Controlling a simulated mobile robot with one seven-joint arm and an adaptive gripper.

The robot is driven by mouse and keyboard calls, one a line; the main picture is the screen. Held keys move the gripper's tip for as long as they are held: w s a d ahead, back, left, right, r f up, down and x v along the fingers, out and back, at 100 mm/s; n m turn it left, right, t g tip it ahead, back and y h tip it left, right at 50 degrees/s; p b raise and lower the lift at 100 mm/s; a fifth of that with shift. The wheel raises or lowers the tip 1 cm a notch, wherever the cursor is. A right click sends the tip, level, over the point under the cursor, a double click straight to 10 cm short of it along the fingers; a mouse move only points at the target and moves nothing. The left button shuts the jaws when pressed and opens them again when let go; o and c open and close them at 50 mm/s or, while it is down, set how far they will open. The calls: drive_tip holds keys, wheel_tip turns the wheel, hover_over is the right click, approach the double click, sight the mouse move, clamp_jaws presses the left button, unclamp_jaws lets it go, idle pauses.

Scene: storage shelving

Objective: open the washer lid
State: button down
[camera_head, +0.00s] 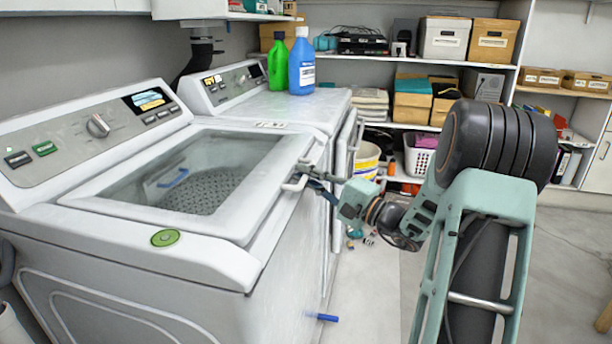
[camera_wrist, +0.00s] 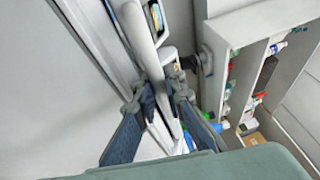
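The washer (camera_head: 130,290) is the nearer white machine at the left in the head view. Its lid, a white frame (camera_head: 235,228) around a glass pane (camera_head: 205,165), lies down over the drum, which shows through the glass. A white handle (camera_head: 296,184) is at the lid's right edge; it also shows as a pale bar in the wrist view (camera_wrist: 140,35). My gripper (camera_head: 312,183) is at this handle. In the wrist view, the two fingers (camera_wrist: 165,92) are on either side of the bar, close to it. Whether both fingers press on it is unclear.
A second white machine (camera_head: 315,106) stands beyond the washer, with a green bottle (camera_head: 278,64) and a blue bottle (camera_head: 302,66) on top. Loaded shelves (camera_head: 385,60) line the back. A basket (camera_head: 418,156) and a bucket (camera_head: 366,160) are behind my arm. Floor right of the washer is mostly clear.

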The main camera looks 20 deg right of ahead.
drive_tip(key=shift+r, duration=0.1)
idle(0.3)
drive_tip(key=w+a+r+n+g+h+p, duration=0.1)
drive_tip(key=w+a+r+g+p, duration=0.15)
drive_tip(key=r+p, duration=0.65)
drive_tip(key=w+a+r+n+g+h+p, duration=0.1)
drive_tip(key=a+r+h+p, duration=0.15)
drive_tip(key=r+p, duration=0.7)
drive_tip(key=w+a+r+n+g+h+p, duration=0.15)
drive_tip(key=a+r+p, duration=0.3)
drive_tip(key=r, duration=0.75)
drive_tip(key=w+a+r+p, duration=0.6)
drive_tip(key=w+a+r, duration=0.2)
drive_tip(key=a, duration=0.4)
drive_tip(key=w+a+r+y+p, duration=0.1)
drive_tip(key=w+a+r+p, duration=0.6)
drive_tip(key=a, duration=0.5)
drive_tip(key=shift+w+a+r+m, duration=0.25)
drive_tip(key=shift+w+r+m, duration=0.2)
drive_tip(key=shift+w+r, duration=0.75)
drive_tip(key=shift+w+f, duration=0.25)
